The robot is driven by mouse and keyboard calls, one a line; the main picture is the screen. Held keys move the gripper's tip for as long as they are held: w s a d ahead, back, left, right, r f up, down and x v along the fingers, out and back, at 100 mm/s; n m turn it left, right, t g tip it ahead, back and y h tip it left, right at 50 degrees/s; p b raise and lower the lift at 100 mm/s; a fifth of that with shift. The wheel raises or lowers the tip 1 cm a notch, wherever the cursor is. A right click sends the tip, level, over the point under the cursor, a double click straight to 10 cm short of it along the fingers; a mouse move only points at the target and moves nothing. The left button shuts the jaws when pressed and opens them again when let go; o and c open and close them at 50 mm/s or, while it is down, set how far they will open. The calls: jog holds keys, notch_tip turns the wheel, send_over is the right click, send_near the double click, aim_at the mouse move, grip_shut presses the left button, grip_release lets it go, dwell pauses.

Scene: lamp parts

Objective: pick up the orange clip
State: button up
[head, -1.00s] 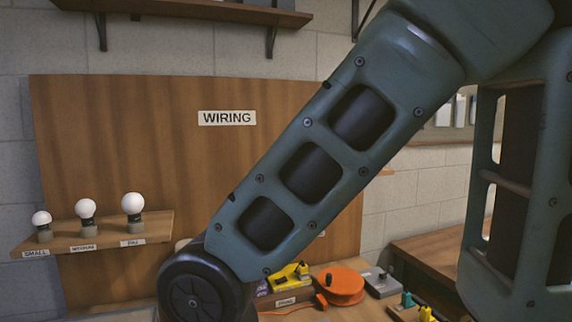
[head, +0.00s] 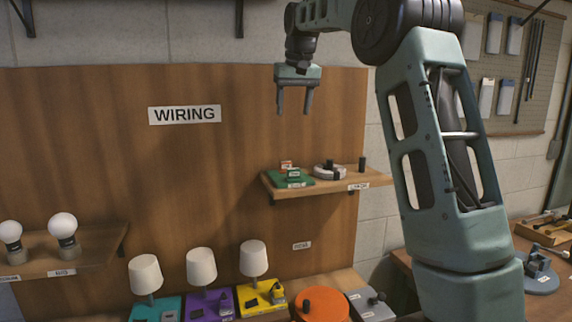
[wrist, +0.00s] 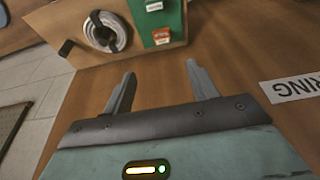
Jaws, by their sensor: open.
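A small orange clip (head: 287,165) with a pale label sits on a green board (head: 290,183) on the right wall shelf. In the wrist view the orange clip (wrist: 162,37) shows near the top, on the green board (wrist: 148,25), beyond the fingertips. A green clip (head: 294,174) is on the same board. My gripper (head: 294,108) is open and empty, fingers pointing down, above the shelf and the clip in the head view. In the wrist view my gripper (wrist: 161,72) has nothing between its fingers.
A white coil (head: 328,171) and a dark upright peg (head: 362,164) share the shelf (head: 330,188). The brown WIRING panel (head: 200,90) stands behind. Lamps, including a yellow-based one (head: 253,258), and an orange reel (head: 322,303) are below. The space around my fingers looks free.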

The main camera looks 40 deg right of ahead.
jog(key=p, duration=0.3)
send_over(286, 162)
jog(key=s, duration=0.2)
notch_tip(286, 162, down, 11)
jog(key=shift+s+a, duration=0.15)
jog(key=p+x, duration=0.2)
jog(key=x, duration=0.1)
jog(key=w+p+x, duration=0.1)
jog(key=shift+a+f, duration=0.1)
jog(key=shift+a, duration=0.1)
jog(key=shift+w+f, duration=0.1)
jog(key=shift+f, duration=0.4)
jog(key=c, duration=1.1)
